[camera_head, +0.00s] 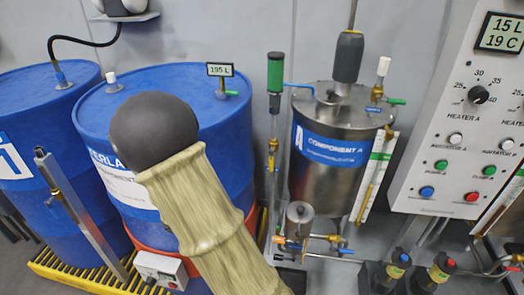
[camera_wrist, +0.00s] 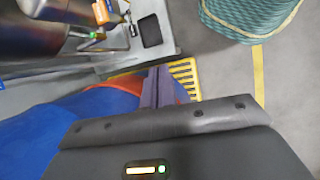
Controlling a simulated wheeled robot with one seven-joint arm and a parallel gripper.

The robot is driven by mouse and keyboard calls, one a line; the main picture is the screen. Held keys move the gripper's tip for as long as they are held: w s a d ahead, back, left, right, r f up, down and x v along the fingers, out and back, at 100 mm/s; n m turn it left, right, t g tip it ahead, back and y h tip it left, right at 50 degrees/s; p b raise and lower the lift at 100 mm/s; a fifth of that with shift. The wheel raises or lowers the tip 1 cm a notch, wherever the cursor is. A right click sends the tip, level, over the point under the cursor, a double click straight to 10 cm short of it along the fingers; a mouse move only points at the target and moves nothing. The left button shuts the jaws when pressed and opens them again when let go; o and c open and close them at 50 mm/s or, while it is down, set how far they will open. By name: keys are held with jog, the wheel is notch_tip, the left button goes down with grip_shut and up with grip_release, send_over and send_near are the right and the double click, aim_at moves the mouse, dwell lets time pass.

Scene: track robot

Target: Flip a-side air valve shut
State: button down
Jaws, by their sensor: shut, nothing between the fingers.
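The steel component A tank (camera_head: 335,165) stands right of the blue drum, with a blue label. Several small valves are around it. A blue lever (camera_head: 299,85) is at its upper left and a green handle (camera_head: 396,101) at its upper right. An orange handle (camera_head: 280,240) and a blue handle (camera_head: 345,251) are on the piping below. I cannot tell which is the a-side air valve. In the wrist view my gripper (camera_wrist: 160,73) is shut and empty, above the drum's edge. An orange valve part (camera_wrist: 85,43) lies beyond it at upper left, apart from the fingers. My arm hides part of the head view.
Blue drums (camera_head: 235,125) stand at left on a yellow grating (camera_head: 75,270). A control panel (camera_head: 450,150) with knobs and buttons is at right. In the wrist view, a green coil (camera_wrist: 245,15) sits at upper right, with grey floor (camera_wrist: 220,65) clear below it.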

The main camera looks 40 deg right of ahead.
aim_at(271, 162)
jog(key=w+d+r+n+t+h+p, duration=0.4)
jog(key=w+d+r+n+h+p, duration=0.4)
jog(key=r+n+p, duration=0.4)
jog(key=w+h+p, duration=0.1)
jog(key=w+p, duration=0.1)
jog(key=p, duration=0.3)
jog(key=shift+r, duration=0.25)
jog(key=r+p+x, duration=0.1)
jog(key=p+x, duration=0.2)
jog(key=x, duration=1)
jog(key=shift+d+r, duration=0.15)
jog(key=shift+d, duration=0.5)
jog(key=shift+w+a, duration=0.1)
